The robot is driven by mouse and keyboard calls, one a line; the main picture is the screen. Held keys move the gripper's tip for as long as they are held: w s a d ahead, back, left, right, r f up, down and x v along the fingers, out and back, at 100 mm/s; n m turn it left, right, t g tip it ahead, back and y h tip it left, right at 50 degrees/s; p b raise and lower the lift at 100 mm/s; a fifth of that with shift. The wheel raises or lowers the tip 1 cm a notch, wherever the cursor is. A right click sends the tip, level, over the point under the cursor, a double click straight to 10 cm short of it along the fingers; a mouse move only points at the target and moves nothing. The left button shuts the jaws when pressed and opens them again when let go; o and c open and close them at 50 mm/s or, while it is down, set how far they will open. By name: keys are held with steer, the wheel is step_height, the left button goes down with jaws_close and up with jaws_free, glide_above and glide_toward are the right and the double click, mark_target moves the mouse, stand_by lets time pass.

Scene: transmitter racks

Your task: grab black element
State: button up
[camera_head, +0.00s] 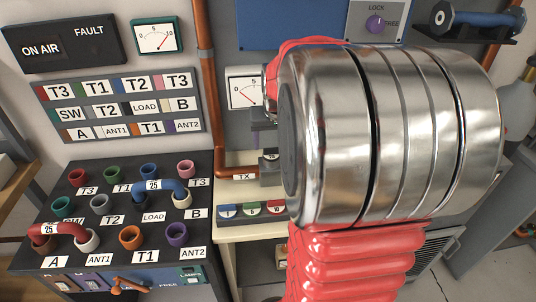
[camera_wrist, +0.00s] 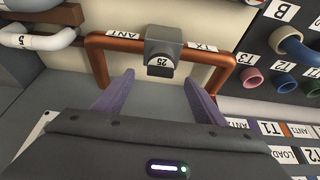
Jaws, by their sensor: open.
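A dark grey-black block (camera_wrist: 163,50) sits on a copper pipe (camera_wrist: 105,62) between the ANT and TX labels in the wrist view. Its front bears a round plug face marked 25 (camera_wrist: 161,64). My gripper (camera_wrist: 159,80) is open and empty. Its two purple-grey fingers point toward the block, one on each side and short of it, with a gap between them. In the head view part of a dark block (camera_head: 270,168) shows by the TX label, mostly hidden behind my arm.
A black patch panel (camera_head: 125,215) with coloured sockets and red and blue U-links stands at left. A small rack with blue, green and red labelled pieces (camera_head: 250,210) sits on the pale bench below the pipe. A meter (camera_head: 243,90) is on the wall above.

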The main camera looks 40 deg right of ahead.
mark_target(272, 150)
steer(key=shift+f, duration=0.1)
steer(key=shift+x, duration=2.45)
steer(key=shift+c, duration=0.3)
steer(key=c, duration=1.1)
